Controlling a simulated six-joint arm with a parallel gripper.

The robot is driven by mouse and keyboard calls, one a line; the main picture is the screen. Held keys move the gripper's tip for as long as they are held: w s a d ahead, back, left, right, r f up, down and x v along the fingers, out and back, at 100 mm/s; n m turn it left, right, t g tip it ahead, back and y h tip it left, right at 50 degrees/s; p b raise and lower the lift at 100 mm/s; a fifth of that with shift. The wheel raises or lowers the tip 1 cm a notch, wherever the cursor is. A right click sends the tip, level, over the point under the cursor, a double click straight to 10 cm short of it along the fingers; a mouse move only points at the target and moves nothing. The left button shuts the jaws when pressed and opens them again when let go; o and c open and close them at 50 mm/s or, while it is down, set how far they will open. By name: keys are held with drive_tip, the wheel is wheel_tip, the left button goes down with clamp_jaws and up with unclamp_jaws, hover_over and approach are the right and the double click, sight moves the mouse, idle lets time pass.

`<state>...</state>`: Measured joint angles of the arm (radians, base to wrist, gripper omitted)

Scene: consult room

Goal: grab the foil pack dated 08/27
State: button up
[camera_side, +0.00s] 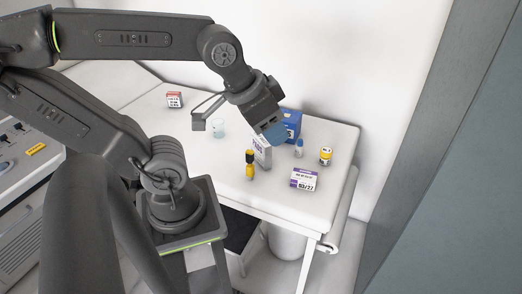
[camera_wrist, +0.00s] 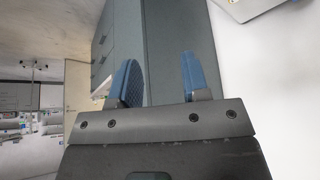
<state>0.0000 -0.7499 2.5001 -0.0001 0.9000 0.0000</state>
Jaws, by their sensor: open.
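A white pack with a purple band (camera_side: 304,180) sits near the front right of the white table; its print looks like 03/27 or 08/27, and I cannot tell the first month digit for sure. A pale upright pack (camera_side: 262,153) stands left of it, its top partly hidden by my gripper; its print is too small to read. My gripper (camera_side: 274,132) is above the table near the pale pack, apart from the purple-banded pack. In the wrist view, its two blue fingers (camera_wrist: 160,76) are spread with nothing between them.
A yellow and black bottle (camera_side: 250,165) stands in front of the pale pack. A blue box (camera_side: 291,122), a small blue-capped bottle (camera_side: 299,148) and a yellow jar (camera_side: 326,156) stand nearby. A clear cup (camera_side: 218,128) and a red-white box (camera_side: 174,100) are farther left.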

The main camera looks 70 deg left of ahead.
drive_tip(key=shift+o, duration=0.4)
drive_tip(key=o, duration=0.4)
drive_tip(key=shift+c, duration=0.2)
